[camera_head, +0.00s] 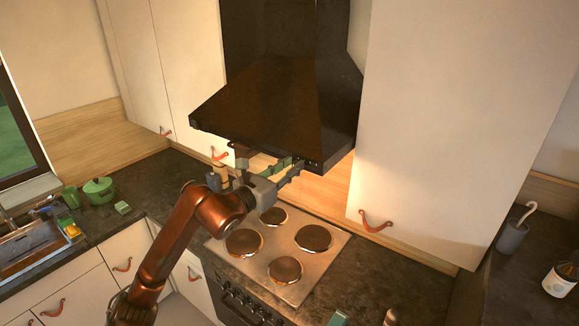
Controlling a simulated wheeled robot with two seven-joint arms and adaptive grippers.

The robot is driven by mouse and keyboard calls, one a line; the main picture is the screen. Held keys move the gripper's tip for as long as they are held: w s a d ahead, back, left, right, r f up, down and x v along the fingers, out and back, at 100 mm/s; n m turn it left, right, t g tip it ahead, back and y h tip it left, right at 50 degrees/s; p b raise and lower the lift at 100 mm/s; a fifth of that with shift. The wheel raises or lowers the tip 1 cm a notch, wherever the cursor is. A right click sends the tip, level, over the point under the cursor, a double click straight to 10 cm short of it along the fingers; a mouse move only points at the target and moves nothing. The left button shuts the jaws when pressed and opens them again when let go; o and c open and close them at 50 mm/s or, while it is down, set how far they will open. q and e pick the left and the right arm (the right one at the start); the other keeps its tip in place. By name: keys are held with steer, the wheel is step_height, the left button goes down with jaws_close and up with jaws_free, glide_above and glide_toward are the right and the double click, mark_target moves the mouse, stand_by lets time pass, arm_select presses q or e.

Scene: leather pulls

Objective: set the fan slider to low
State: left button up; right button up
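The dark range hood (285,105) hangs above the stove. Its lower front edge runs down to the right. The fan slider cannot be made out; small light marks show near the right end of that edge, close to my gripper. My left gripper (288,171), on its copper-coloured arm, is raised just below the hood's front edge, above the stove. Its grey-green fingers point right and look spread, with nothing seen between them. Whether they touch the hood is unclear. Two small tips at the bottom edge may belong to my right gripper, but I cannot be sure.
The stove (275,253) with several round plates lies below my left gripper. White wall cabinets (455,130) flank the hood. A green pot (99,190) and the sink (30,250) are at left. A grey cup (512,235) and a white jar (560,281) stand at right.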

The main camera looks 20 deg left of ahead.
arm_select(q)
jaws_close()
stand_by(0.3)
steer(key=shift+s+d+b, duration=0.35)
steer(key=shift+d+b, duration=0.55)
steer(key=shift+b, duration=0.05)
steer(key=shift+o, duration=1.3)
jaws_free()
steer(key=shift+s, duration=0.1)
